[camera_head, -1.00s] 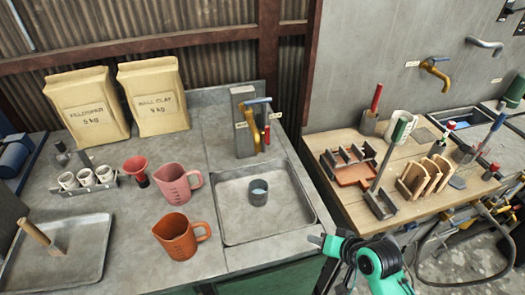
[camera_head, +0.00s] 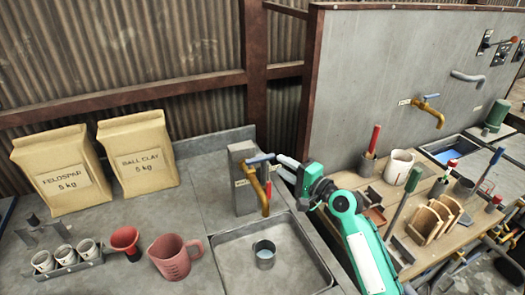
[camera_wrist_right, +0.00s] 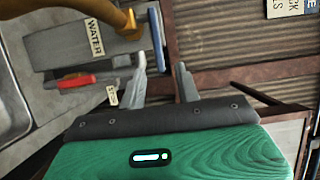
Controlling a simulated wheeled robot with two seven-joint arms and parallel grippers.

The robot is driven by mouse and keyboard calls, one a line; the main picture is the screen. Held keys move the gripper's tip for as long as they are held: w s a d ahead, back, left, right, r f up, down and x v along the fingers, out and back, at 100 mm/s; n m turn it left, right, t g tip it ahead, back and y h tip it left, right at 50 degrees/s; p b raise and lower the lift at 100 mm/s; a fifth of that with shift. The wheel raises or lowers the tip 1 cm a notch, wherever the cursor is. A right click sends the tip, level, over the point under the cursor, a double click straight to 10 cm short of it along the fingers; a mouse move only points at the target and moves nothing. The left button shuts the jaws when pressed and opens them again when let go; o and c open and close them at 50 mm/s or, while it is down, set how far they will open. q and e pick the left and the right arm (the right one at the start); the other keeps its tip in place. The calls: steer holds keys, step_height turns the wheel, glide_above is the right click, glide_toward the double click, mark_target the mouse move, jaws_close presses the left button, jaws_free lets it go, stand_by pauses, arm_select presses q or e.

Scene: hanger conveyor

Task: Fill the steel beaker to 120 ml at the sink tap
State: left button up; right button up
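The steel beaker (camera_head: 264,256) stands upright in the sink basin (camera_head: 322,272), below and slightly in front of the brass tap spout (camera_head: 264,203). A pale bluish surface shows inside it; its level cannot be read. The tap has a blue lever (camera_head: 260,158) on top of its grey post (camera_head: 242,190). My right gripper (camera_head: 287,168) is open and empty just right of the blue lever. In the wrist view the fingers (camera_wrist_right: 163,80) stand apart, with a red lever (camera_wrist_right: 76,81) and a WATER label (camera_wrist_right: 95,38) to their left. My left gripper is not in view.
A pink jug (camera_head: 174,260), a red funnel (camera_head: 125,241) and a rack of small cups (camera_head: 65,262) stand left of the sink. Two clay bags (camera_head: 138,155) stand behind. A wooden bench (camera_head: 425,185) with tools and another tap (camera_head: 430,110) lies right.

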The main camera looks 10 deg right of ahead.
mark_target(270, 159)
steer(key=p+x, duration=0.1)
steer(key=x, duration=0.6)
steer(key=shift+w+a+p, duration=0.2)
steer(key=shift+w+p, duration=0.1)
steer(key=shift+p, duration=0.1)
steer(key=shift+w+a, duration=0.15)
steer(key=shift+w, duration=0.15)
steer(key=shift+w+a, duration=0.1)
steer(key=c, duration=0.6)
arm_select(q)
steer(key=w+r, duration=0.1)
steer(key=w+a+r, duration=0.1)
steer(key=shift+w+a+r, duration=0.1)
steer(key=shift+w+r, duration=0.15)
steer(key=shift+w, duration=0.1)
arm_select(e)
jaws_close()
